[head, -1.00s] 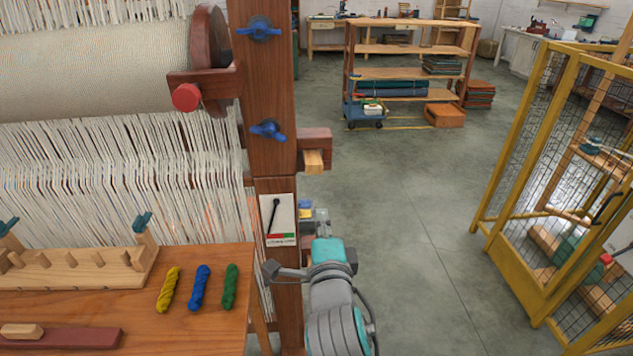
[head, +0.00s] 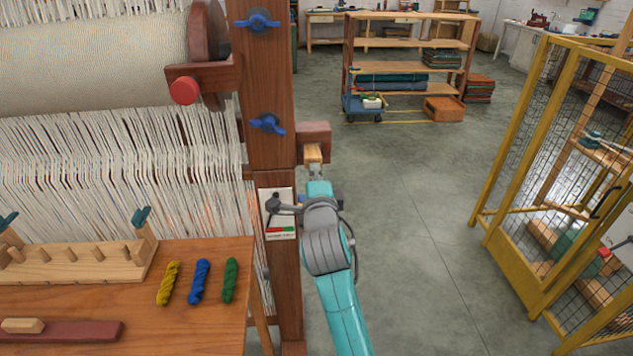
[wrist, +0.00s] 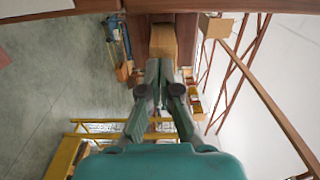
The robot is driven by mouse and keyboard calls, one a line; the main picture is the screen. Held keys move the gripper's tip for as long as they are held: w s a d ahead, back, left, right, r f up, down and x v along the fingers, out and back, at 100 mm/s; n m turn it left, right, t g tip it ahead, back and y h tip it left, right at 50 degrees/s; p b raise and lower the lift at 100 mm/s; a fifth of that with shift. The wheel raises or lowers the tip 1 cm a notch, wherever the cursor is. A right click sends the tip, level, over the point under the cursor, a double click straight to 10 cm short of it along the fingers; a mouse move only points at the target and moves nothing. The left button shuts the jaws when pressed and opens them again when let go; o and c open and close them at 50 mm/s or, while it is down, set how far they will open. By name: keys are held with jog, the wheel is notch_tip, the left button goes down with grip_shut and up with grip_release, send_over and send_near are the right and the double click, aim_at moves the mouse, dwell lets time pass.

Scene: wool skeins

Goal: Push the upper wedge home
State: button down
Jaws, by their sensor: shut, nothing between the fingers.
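The upper wedge (head: 313,153) is a pale wooden block. It sticks out of the dark wooden bracket (head: 315,133) on the right side of the loom's post (head: 268,85). My gripper (head: 316,169) is shut and empty, with its tips right at the wedge's near end. In the wrist view the wedge (wrist: 163,40) shows straight ahead of the shut fingertips (wrist: 160,66). They look touching or very close; I cannot tell which. My arm hides the area below the bracket, and no lower wedge can be made out.
A white panel (head: 271,225) is on the post, just left of my arm. A table (head: 215,320) with yellow, blue and green skeins stands at lower left. A yellow mesh cage (head: 500,235) stands at right. The floor (head: 420,190) between is clear.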

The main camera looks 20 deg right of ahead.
jog(key=shift+w, duration=0.25)
